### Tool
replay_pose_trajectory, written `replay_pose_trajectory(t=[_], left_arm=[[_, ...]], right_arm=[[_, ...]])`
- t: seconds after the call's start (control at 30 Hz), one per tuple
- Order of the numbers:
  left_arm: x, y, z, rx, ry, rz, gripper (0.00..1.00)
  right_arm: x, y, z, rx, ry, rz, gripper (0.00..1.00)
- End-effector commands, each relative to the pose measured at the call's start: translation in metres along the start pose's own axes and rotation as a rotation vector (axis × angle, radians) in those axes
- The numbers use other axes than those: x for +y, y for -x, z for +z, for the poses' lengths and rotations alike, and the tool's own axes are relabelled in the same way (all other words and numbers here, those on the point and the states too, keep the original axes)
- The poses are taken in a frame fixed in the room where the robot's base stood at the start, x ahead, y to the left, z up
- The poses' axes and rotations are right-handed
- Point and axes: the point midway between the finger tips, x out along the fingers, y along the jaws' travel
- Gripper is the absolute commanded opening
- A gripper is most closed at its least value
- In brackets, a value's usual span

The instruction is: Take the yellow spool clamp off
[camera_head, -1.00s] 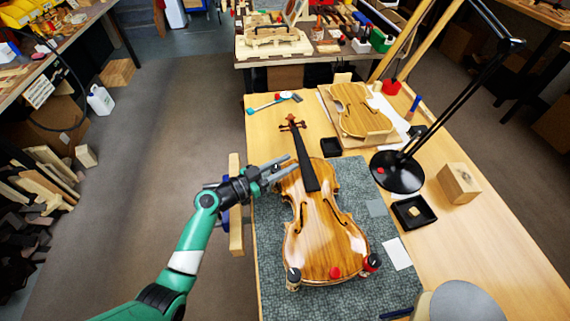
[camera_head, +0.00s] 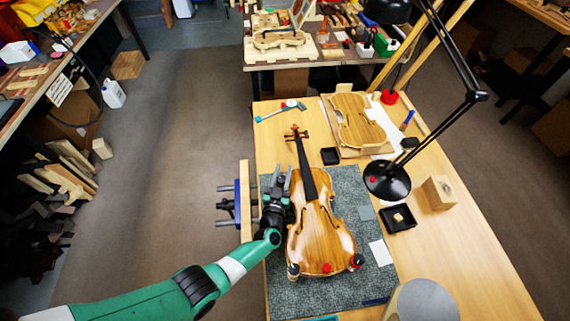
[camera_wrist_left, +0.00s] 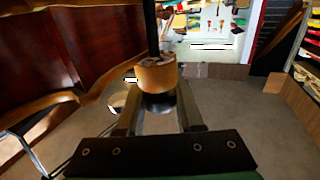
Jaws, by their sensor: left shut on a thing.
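The violin (camera_head: 318,235) lies on a grey-green mat (camera_head: 345,185) on the bench. My left gripper (camera_head: 279,182) is beside the violin's left edge, fingers pointing to the far end. In the left wrist view its fingers (camera_wrist_left: 158,115) are shut on the spool clamp (camera_wrist_left: 157,77), a yellowish-tan cylinder with a dark rod above and a dark part below. The violin's red-brown side (camera_wrist_left: 45,60) is close on the left there; I cannot tell whether the clamp touches it. The clamp is not discernible in the head view. My right gripper is not in view.
Dark and red clamps (camera_head: 326,268) sit on the violin's near edge. A black lamp (camera_head: 387,181), black tray (camera_head: 397,219) and wooden block (camera_head: 439,192) stand to the right. A wooden bar with blue clamps (camera_head: 245,200) borders the bench's left edge.

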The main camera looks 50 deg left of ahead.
Motion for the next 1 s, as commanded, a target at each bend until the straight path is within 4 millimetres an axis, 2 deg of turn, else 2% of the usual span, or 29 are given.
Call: replay_pose_trajectory(t=[0.4, 1.0], left_arm=[[-0.006, -0.001, 0.001, 0.008, 0.000, -0.251, 0.00], [-0.009, 0.001, -0.001, 0.003, -0.001, -0.304, 0.00]], right_arm=[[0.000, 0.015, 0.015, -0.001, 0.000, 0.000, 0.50], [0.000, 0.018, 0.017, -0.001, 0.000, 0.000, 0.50]])
